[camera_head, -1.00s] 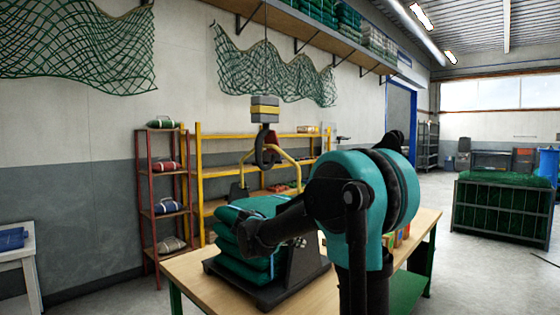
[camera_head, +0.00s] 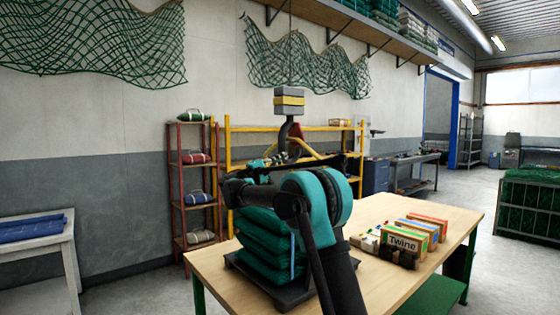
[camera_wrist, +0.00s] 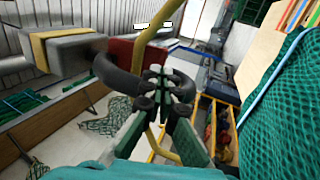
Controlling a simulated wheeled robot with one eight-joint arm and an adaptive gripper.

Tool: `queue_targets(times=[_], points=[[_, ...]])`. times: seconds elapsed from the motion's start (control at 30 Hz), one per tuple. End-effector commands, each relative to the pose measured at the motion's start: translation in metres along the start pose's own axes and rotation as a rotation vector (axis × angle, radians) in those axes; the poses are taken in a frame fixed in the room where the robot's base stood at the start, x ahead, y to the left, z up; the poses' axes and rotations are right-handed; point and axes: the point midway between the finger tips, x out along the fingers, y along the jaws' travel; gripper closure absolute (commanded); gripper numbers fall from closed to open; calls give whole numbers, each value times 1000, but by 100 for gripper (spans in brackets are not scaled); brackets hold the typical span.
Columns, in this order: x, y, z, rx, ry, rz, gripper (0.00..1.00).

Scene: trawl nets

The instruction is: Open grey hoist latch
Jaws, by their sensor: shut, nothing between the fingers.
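The hoist block (camera_head: 289,100), grey with a yellow band, hangs over the table, and it also shows in the wrist view (camera_wrist: 80,48). Below it hang a red piece (camera_wrist: 128,60) and a dark grey curved hook (camera_wrist: 118,78). A yellow bar (camera_wrist: 190,20) passes by the hook. My gripper (camera_wrist: 164,82) is shut and empty, its fingertips at the hook's opening, overlapping it in the wrist view. I cannot tell whether they touch it. A separate grey latch is not clearly distinguishable. In the head view my arm hides much of the hook area.
Stacked green net bundles (camera_head: 262,232) sit on a dark base (camera_head: 245,270) on the wooden table (camera_head: 210,268). Twine boxes (camera_head: 402,243) stand at the right. Red (camera_head: 173,215) and yellow (camera_head: 228,140) shelves stand behind. The table's front right is clear.

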Motion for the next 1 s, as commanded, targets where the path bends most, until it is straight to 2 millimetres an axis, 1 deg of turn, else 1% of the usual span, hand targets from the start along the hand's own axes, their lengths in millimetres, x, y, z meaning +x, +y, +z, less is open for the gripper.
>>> queue_targets(times=[0.03, 0.3, 0.4, 0.5, 0.7, 1.0], points=[[12, 0, 1, -1, -3, 0, 100], [64, 0, 1, -1, -3, -1, 100], [79, -1, 1, -1, -2, -1, 100], [89, 0, 1, -1, -1, -1, 100], [99, 0, 1, -1, 0, -1, 100], [99, -1, 0, -1, 0, -1, 100]])
